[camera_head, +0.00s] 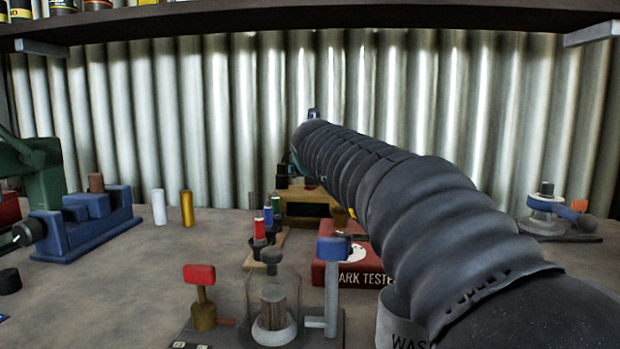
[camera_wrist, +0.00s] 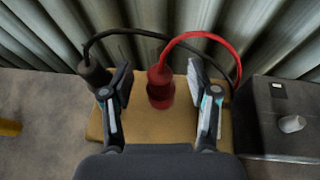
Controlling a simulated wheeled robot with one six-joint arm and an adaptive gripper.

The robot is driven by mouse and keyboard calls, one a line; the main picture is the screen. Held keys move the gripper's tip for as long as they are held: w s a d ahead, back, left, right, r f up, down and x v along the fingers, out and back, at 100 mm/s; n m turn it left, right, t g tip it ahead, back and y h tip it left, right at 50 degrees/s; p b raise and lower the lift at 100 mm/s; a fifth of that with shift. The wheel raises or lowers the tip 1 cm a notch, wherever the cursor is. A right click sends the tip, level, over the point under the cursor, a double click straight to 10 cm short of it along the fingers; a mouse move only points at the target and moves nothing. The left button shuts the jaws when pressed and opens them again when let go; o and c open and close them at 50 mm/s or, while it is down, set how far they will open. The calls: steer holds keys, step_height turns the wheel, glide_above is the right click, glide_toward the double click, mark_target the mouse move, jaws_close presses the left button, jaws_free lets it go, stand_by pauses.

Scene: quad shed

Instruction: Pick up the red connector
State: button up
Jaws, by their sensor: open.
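The red connector (camera_wrist: 160,88) stands upright in the wrist view, with a red cable curving from its top to the right. My gripper (camera_wrist: 162,92) is open, with one finger on each side of the red connector and a gap on both sides. A black connector (camera_wrist: 95,74) with a black cable stands just left of the left finger. Both connectors are over a tan block (camera_wrist: 175,130). In the head view my arm hides most of this area, and the red connector cannot be made out there.
A dark grey box (camera_wrist: 280,115) stands close to the right of the tan block. The corrugated metal wall (camera_head: 230,110) is right behind. Nearer in the head view are a red tester box (camera_head: 340,276), a blue vise (camera_head: 85,225) and small bottles in a rack (camera_head: 262,235).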

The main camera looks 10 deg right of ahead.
jaws_close()
steer(key=shift+r, duration=0.15)
steer(key=shift+r, duration=4.85)
